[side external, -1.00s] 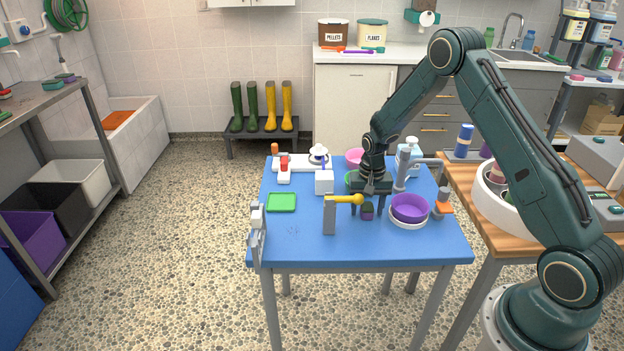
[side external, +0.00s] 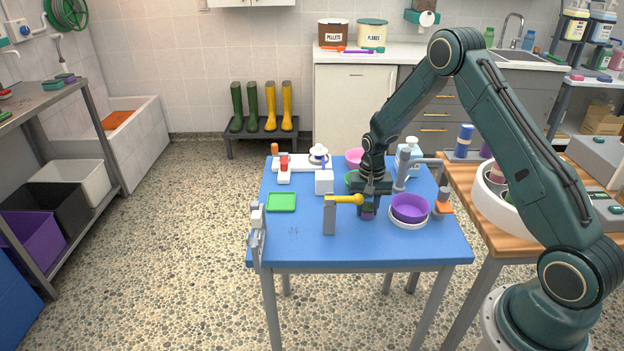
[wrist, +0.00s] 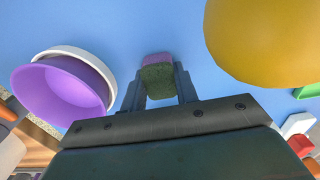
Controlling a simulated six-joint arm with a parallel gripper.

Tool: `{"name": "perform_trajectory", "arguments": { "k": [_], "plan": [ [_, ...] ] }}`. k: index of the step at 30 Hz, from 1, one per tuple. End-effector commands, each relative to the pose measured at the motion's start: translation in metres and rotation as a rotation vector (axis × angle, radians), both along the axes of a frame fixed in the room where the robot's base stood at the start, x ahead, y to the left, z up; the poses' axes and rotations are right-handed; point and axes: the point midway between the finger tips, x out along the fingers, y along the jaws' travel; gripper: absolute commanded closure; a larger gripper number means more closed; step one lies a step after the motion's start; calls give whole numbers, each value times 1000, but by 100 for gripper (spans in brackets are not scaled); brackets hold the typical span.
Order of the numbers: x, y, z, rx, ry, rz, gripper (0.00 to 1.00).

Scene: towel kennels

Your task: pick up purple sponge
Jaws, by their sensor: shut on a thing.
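The purple sponge (wrist: 158,59) has a dark green scouring side and sits between the two fingers of my gripper (wrist: 158,88) in the wrist view. My gripper is shut on it, one finger against each side. In the side external view the sponge (side external: 368,212) is small and low between the fingertips of my gripper (side external: 369,207), at the blue table's surface. I cannot tell whether it touches the table.
A purple bowl in a white one (side external: 409,208) stands close to the right of my gripper. A grey post with a yellow arm (side external: 330,215) stands close on its left. A green tray (side external: 281,202) lies further left. The front of the blue table (side external: 360,248) is clear.

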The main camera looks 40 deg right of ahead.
Motion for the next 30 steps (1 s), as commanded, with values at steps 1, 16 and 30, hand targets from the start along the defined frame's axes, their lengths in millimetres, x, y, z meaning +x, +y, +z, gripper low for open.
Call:
{"name": "perform_trajectory", "arguments": {
  "k": [1, 16, 30],
  "plan": [
    [0, 0, 0, 0, 0, 0, 91],
    [1, 0, 28, -1, -3, 0, 91],
    [1, 0, 123, -2, -5, 0, 91]
  ]
}}
